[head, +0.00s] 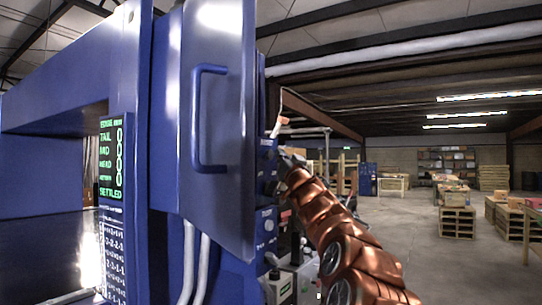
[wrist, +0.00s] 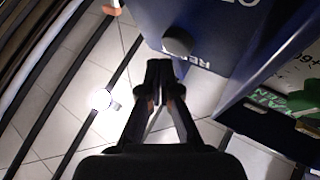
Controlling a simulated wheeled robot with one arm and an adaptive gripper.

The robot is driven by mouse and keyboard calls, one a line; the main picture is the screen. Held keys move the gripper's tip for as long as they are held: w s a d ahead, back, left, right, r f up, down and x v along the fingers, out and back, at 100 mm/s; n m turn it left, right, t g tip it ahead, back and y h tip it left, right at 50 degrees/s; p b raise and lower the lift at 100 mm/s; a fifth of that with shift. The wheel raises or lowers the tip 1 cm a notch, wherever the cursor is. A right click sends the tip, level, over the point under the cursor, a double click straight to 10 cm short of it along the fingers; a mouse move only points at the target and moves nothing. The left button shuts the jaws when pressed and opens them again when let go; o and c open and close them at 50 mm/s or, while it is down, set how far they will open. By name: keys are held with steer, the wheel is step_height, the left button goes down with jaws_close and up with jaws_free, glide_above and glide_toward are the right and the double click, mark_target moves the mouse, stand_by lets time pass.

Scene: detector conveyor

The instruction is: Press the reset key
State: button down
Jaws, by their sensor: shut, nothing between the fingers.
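In the wrist view a round grey key (wrist: 177,41) sits on a blue panel (wrist: 217,38). White lettering beside it starts with "RE"; the rest is too unclear to read. My gripper (wrist: 159,66) is shut and empty, its dark fingertips just below and left of the grey key in the picture. I cannot tell whether they touch it or how deep the gap is. In the head view my copper arm reaches up to the blue control boxes beside the machine, and the fingertips are hard to make out there.
A tall blue machine (head: 170,130) with a handled door (head: 225,215) and a green-lettered display (head: 110,160) stands left of my arm. Another blue box with a green and white label (wrist: 293,90) is at the wrist view's right. Pallets (head: 457,222) stand on open floor at right.

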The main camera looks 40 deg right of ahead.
steer(key=s, duration=0.1)
steer(key=s+d+p, duration=0.1)
steer(key=s, duration=0.1)
steer(key=s+p, duration=0.1)
steer(key=shift+s+d, duration=0.25)
steer(key=shift+s, duration=0.15)
stand_by(1.0)
